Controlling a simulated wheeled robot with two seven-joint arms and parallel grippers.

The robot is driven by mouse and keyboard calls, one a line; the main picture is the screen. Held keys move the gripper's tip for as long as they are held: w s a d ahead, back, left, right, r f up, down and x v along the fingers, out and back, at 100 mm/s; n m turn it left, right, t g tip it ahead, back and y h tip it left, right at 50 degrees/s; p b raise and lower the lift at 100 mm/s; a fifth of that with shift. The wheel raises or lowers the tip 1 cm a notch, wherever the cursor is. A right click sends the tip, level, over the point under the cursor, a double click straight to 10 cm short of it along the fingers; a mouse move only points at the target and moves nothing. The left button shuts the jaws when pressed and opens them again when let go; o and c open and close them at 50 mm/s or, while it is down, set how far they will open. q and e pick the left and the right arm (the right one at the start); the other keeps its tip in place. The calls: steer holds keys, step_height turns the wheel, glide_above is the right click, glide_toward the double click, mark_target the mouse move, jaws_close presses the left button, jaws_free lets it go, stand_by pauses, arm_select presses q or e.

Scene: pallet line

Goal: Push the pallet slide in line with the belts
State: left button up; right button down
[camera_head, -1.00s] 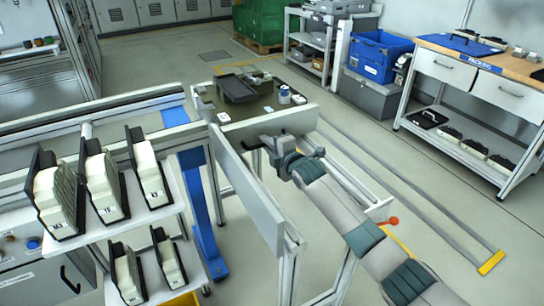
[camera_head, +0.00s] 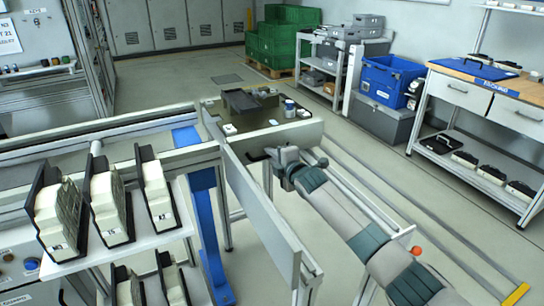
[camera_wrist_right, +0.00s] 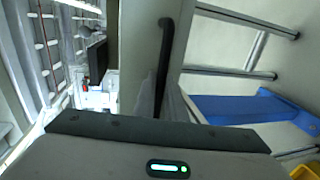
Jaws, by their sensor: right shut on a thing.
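The pallet slide is a grey-walled carriage in the head view, with a long wall (camera_head: 262,215) running toward me and a cross wall (camera_head: 275,138) facing me. Its far dark deck (camera_head: 216,118) carries a dark box, a cup and small parts. My right gripper (camera_head: 274,157) is at the slide's near side. In the right wrist view a black bar handle (camera_wrist_right: 166,45) runs down between the fingers of my right gripper (camera_wrist_right: 160,108), which is shut on it. The left belt line (camera_head: 90,140) lies beside the slide. My left gripper is not in view.
A rack of black-and-white units (camera_head: 108,205) stands close at left, beside a blue post (camera_head: 208,235). Floor rails (camera_head: 430,220) run at right to a yellow end (camera_head: 517,294). A blue crate (camera_head: 390,80) and a packing bench (camera_head: 490,95) stand farther right, with open floor between.

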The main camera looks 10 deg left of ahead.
steer(key=c, duration=2.1)
jaws_free()
steer(key=shift+a+r, duration=0.1)
steer(key=shift+r, duration=0.1)
steer(key=shift+f, duration=0.15)
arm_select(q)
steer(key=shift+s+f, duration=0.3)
arm_select(e)
steer(key=v, duration=1.7)
steer(key=shift+s, duration=0.15)
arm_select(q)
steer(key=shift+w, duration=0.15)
